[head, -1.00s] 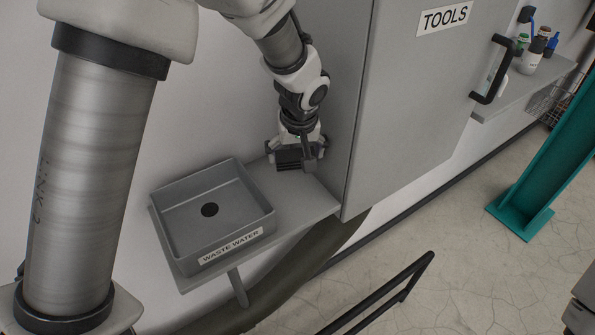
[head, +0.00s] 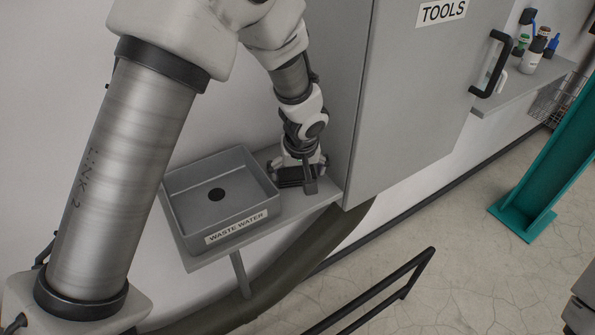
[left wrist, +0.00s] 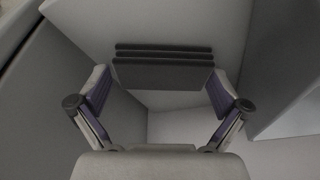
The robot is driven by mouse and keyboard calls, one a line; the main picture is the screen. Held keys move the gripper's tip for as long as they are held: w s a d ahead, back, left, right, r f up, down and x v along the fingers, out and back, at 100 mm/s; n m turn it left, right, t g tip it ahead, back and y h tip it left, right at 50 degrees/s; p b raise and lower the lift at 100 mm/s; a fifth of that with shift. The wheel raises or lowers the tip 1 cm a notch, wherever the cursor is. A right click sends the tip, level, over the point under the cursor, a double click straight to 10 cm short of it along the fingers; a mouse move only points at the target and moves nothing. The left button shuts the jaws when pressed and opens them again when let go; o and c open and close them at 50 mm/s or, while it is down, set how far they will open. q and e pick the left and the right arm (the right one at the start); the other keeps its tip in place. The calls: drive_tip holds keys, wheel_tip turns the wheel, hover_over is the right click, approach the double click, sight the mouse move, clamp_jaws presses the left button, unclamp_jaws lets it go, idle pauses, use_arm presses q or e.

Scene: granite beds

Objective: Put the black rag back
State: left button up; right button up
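The black rag (head: 291,180) is a dark folded bundle in the head view, at the right end of the grey shelf beside the waste water basin. My left gripper (head: 298,178) points down there with its fingers on either side of the rag. In the left wrist view the rag (left wrist: 163,72) shows as stacked dark layers spanning the gap between the fingertips of my left gripper (left wrist: 160,82). The rag is at or just above the shelf surface; I cannot tell if it touches. My right gripper is not in view.
The waste water basin (head: 243,220) stands left of the gripper on the shelf (head: 318,197). The grey tools cabinet (head: 410,110) rises close on the right. A black rail (head: 375,290) is in front. Bottles (head: 534,55) stand on a far shelf, by a teal post (head: 545,165).

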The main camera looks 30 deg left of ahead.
use_arm(q)
drive_tip(key=shift+s+r, duration=0.15)
drive_tip(key=shift+r+p, duration=0.45)
drive_tip(key=shift+r, duration=0.15)
drive_tip(key=v, duration=1.1)
drive_tip(key=shift+s+p, duration=0.15)
drive_tip(key=shift+p, duration=0.3)
